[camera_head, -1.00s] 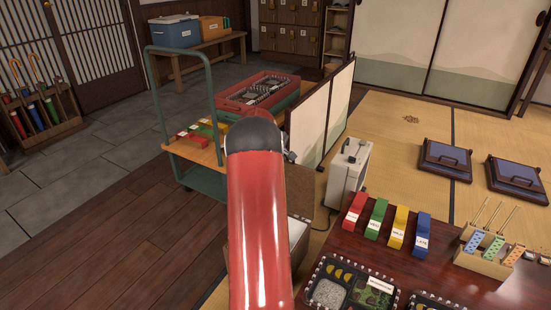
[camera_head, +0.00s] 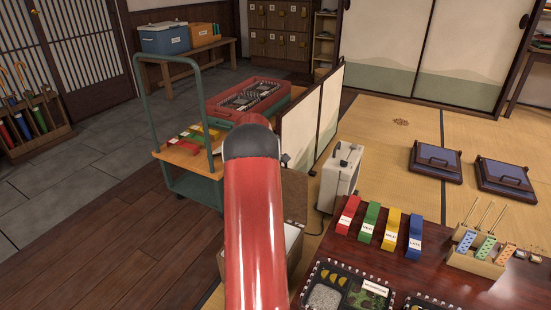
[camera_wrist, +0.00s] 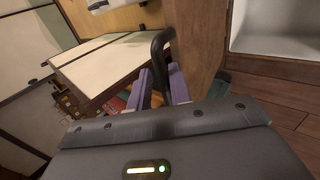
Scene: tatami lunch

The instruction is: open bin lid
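The bin (camera_head: 294,238) is a wooden box with a pale inside, partly hidden behind my red arm in the head view. Its white inside (camera_wrist: 275,25) shows at the top right of the wrist view. The brown lid (camera_head: 294,192) stands raised at the bin's far side, and its wooden panel (camera_wrist: 203,42) shows beside the opening in the wrist view. A dark curved handle (camera_wrist: 160,42) sticks out from the lid. My gripper (camera_wrist: 163,86) has its two purple fingers on either side of this handle and appears closed on it. The arm hides the gripper in the head view.
A low folding screen (camera_head: 300,125) stands just behind the bin. A white appliance (camera_head: 341,178) and a dark red table (camera_head: 345,250) are to the right. A green cart (camera_head: 195,187) stands to the left. Wooden floor (camera_head: 120,235) is clear at the front left.

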